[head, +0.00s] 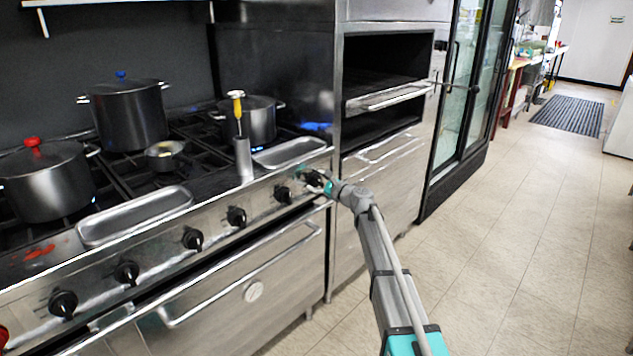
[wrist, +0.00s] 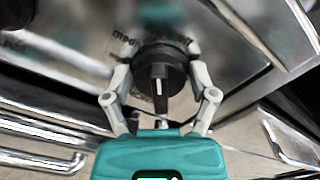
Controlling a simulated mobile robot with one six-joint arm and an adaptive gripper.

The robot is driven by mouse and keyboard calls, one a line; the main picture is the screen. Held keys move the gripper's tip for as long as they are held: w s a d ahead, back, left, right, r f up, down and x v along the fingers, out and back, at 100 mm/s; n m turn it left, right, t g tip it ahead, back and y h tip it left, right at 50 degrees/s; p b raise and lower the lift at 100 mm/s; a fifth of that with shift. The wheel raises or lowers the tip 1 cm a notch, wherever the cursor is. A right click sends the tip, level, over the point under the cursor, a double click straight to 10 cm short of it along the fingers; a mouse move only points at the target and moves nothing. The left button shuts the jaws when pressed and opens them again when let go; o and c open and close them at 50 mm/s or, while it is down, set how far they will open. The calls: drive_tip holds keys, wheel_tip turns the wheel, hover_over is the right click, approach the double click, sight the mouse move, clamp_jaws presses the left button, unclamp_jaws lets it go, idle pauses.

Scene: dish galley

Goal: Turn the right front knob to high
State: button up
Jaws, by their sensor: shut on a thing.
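The rightmost black knob (head: 314,178) on the stove's front panel is at my gripper (head: 324,182). In the wrist view this round black knob (wrist: 158,55) sits between the two grey fingers of my gripper (wrist: 160,72), one on each side. The fingers are shut on it. Its raised grip bar with a pale line points down in the picture. Partly covered lettering on the panel, starting "medi", shows above and left of the knob. More lettering below it is too blurred to read.
Several other black knobs (head: 236,216) line the panel. Pots (head: 130,115) stand on the burners (head: 200,150). A steel tray (head: 135,215) and a utensil holder (head: 243,160) sit near the front edge. An oven handle (head: 245,277) runs below the panel. The floor (head: 510,220) at right is clear.

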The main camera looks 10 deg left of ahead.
drive_tip(key=n, duration=0.7)
drive_tip(key=shift+f, duration=0.15)
drive_tip(key=n, duration=0.6)
drive_tip(key=shift+w+f+n, duration=0.1)
drive_tip(key=shift+f+n, duration=0.05)
drive_tip(key=shift+n, duration=0.25)
drive_tip(key=o, duration=1)
drive_tip(key=shift+o, duration=0.2)
drive_tip(key=shift+s+b, duration=0.2)
drive_tip(key=shift+b, duration=0.1)
drive_tip(key=shift+s+d, duration=0.3)
drive_tip(key=shift+d, duration=0.05)
drive_tip(key=v, duration=1)
drive_tip(key=shift+s+d, duration=0.25)
drive_tip(key=shift+d, duration=0.1)
